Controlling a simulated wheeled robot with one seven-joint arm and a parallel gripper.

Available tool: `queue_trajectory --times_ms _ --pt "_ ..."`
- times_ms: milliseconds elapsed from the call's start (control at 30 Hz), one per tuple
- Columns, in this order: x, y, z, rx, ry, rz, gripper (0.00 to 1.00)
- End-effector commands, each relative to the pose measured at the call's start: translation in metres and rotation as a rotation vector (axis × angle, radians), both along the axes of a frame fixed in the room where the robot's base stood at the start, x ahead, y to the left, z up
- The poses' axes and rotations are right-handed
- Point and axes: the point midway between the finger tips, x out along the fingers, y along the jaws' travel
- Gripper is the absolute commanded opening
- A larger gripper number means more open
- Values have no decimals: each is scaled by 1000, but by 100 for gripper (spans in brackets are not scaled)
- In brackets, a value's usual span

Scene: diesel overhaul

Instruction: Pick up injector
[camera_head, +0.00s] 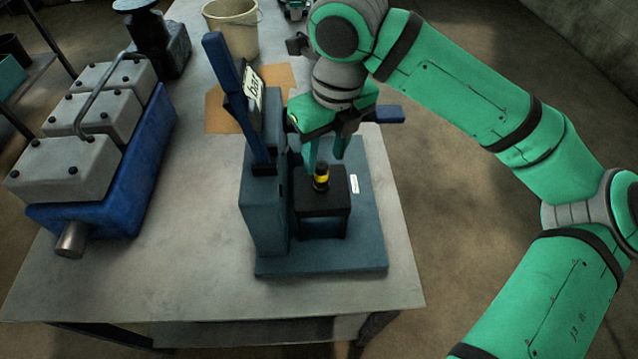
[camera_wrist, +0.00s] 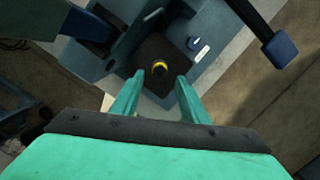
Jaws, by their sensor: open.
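The injector (camera_head: 321,178) is a small dark part with a yellow band. It stands upright on a black block (camera_head: 322,218) on the blue-grey test stand (camera_head: 265,210). It also shows in the wrist view (camera_wrist: 159,68), just beyond the fingertips and between their lines. My gripper (camera_head: 325,155) is above the injector with its green fingers pointing down. In the wrist view the two fingers (camera_wrist: 155,90) are spread apart with nothing between them. The injector's lower part is hidden in the block.
The stand's tall blue column and label plate (camera_head: 254,88) rise close on the left of my gripper, and a lever with a blue handle (camera_head: 388,113) is on its right. A blue engine block (camera_head: 110,205) with grey covers stands at left. A bucket (camera_head: 232,28) stands behind.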

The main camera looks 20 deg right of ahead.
Motion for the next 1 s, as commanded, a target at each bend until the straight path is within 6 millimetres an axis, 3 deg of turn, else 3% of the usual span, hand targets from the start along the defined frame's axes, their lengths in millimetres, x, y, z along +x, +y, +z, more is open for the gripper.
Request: queue_trajectory --times_ms 267,533,867,1000 --pt "3 1 -20 -1 1 -1 41" --pt "10 3 -55 0 0 -1 41" --pt "11 3 -61 2 -2 -2 41" --pt "11 3 -61 2 -2 -2 7"
